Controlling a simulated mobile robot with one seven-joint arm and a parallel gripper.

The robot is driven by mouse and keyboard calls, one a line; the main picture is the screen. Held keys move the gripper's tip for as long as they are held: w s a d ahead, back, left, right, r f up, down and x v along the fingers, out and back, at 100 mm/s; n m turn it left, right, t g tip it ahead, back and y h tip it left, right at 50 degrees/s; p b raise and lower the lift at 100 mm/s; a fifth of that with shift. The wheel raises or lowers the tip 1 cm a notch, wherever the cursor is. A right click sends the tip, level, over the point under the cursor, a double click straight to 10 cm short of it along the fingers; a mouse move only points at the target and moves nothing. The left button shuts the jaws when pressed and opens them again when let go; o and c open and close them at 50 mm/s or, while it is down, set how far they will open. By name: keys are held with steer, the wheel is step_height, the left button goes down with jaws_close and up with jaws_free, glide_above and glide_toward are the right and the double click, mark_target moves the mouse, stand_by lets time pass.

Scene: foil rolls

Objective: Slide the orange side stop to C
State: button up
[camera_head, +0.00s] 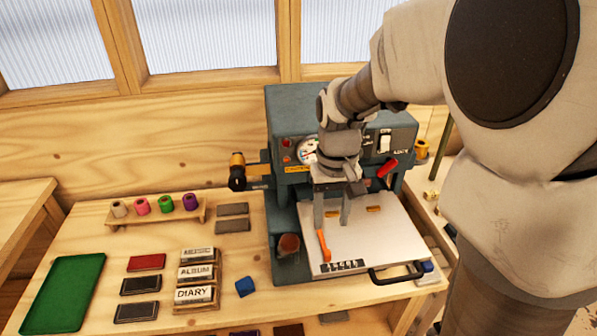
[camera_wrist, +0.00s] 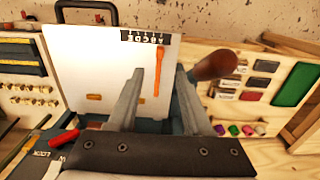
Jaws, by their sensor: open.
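The orange side stop (camera_head: 324,246) is a slim bar lying on the white plate (camera_head: 375,235) of the press. Its front end is by the left end of a black lettered scale (camera_head: 343,266); the exact letter it meets is too small to tell. My gripper (camera_head: 332,224) is open and empty, pointing down over the plate just behind the stop. In the wrist view, the stop (camera_wrist: 158,72) appears in the gap between my two fingertips (camera_wrist: 159,74), with the scale (camera_wrist: 146,39) beyond. I cannot tell the fingers' height above the plate.
The dark green press (camera_head: 285,110) stands behind the plate. Two small yellow-orange pieces (camera_head: 373,209) lie on the plate. A black handle (camera_head: 396,274) is at its front edge, and a brown knob (camera_head: 288,244) stands to its left.

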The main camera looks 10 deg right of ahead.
mark_target(328, 252)
step_height(328, 252, down, 10)
steer(key=shift+f, duration=0.2)
jaws_close()
stand_by(0.4)
stand_by(1.1)
